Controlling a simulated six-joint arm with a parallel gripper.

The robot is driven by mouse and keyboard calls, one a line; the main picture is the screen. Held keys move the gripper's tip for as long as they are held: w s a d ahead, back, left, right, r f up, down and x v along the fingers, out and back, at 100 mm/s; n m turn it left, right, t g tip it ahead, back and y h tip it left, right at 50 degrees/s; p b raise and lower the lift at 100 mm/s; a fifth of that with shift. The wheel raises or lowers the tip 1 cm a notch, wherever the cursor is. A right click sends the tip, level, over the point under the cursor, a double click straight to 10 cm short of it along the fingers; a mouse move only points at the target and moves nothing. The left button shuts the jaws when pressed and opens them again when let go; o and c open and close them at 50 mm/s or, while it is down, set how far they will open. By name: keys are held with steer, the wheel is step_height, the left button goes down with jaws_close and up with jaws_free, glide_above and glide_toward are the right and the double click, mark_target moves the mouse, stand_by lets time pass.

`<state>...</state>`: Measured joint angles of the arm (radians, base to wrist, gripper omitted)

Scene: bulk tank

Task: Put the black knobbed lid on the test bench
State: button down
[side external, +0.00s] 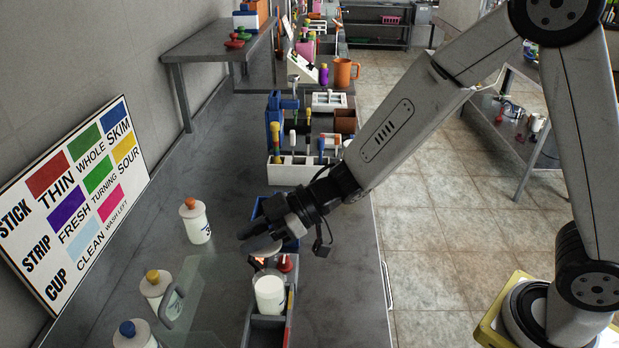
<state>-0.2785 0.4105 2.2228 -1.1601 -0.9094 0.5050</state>
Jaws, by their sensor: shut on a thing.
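My gripper (258,238) is over the bench, a little above and behind an open white jar (269,294). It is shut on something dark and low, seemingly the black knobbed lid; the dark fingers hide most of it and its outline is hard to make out. The white jar stands upright in a grey rack, with no lid on its mouth. The test bench is the long grey worktop (345,310), with bare surface right of the rack.
White bottles with an orange cap (190,203), a yellow cap (152,277) and a blue cap (127,328) stand at left. A clear panel with a handle (185,290) stands nearby. A red-knobbed piece (286,262) is close below the gripper. A white tool rack (292,172) stands behind.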

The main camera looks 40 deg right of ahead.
stand_by(0.5)
steer(key=shift+d+f, duration=0.4)
steer(key=shift+d, duration=0.15)
steer(key=s+d+f, duration=0.3)
steer(key=d+f, duration=0.4)
steer(key=d, duration=0.2)
glide_above(355, 293)
steer(key=shift+d+f+t, duration=0.1)
steer(key=shift+f+t, duration=0.2)
steer(key=shift+f, duration=1.5)
steer(key=shift+f, duration=0.1)
steer(key=shift+f, duration=1.9)
steer(key=shift+f, duration=2)
